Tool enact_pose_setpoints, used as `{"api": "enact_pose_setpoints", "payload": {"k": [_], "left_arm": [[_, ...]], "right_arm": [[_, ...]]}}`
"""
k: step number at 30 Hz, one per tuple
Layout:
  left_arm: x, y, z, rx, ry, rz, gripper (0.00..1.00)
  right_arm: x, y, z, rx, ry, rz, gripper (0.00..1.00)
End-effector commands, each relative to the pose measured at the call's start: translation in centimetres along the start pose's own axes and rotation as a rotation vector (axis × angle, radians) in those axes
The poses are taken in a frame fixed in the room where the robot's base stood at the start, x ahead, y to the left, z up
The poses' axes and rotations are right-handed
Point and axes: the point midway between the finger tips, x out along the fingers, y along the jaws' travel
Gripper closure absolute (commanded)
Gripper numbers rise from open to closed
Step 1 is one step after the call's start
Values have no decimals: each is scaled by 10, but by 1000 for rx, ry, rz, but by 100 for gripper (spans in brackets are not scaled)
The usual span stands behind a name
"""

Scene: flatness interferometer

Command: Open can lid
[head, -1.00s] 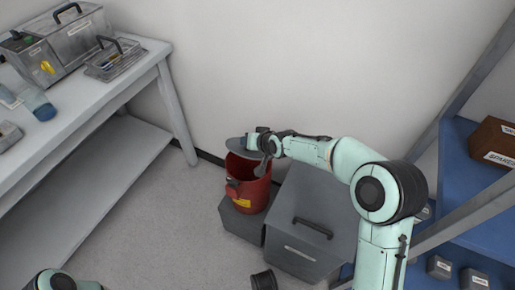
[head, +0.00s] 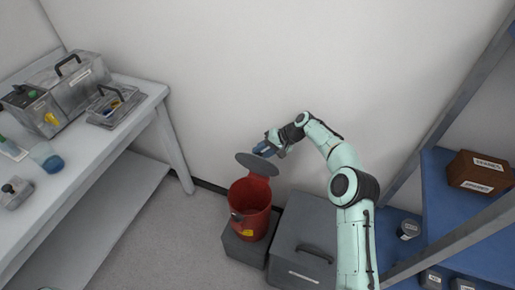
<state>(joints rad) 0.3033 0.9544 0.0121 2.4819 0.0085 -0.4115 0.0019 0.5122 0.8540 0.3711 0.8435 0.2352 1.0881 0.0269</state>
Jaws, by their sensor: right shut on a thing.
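A red can (head: 250,206) with a yellow label stands on a grey block on the floor by the wall. Its flat grey lid (head: 254,163) is raised above the rim at the back, and the can's mouth is uncovered. A red strip connects the lid and the can at the rear. My right gripper (head: 264,150) is at the lid's far right edge, shut on the lid; its fingertips are small and the exact contact is hard to see.
A grey case (head: 303,228) with a black handle sits right of the can. A white table (head: 125,127) with instrument boxes is at the left. Blue shelving (head: 442,205) with a brown box (head: 479,170) is at the right. Floor in front of the table is clear.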

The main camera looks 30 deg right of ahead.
Motion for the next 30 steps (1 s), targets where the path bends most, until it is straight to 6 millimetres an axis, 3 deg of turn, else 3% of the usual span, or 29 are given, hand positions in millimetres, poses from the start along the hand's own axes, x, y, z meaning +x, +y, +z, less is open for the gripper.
{"api": "enact_pose_setpoints", "payload": {"k": [9, 26, 27, 29, 30], "left_arm": [[-14, 2, 8, -3, -25, -5, 60], [-16, 2, 10, -4, -30, -7, 60], [-16, 2, 10, -4, -30, -7, 60], [-16, 2, 10, -3, -30, -7, 60], [-16, 2, 10, -4, -30, -7, 60]], "right_arm": [[-2, 2, -5, 51, -55, -23, 100], [0, 4, -5, 65, -72, -27, 100], [0, 4, -5, 65, -72, -27, 64], [0, 4, -5, 65, -73, -27, 44], [0, 4, -5, 65, -72, -26, 44]]}}
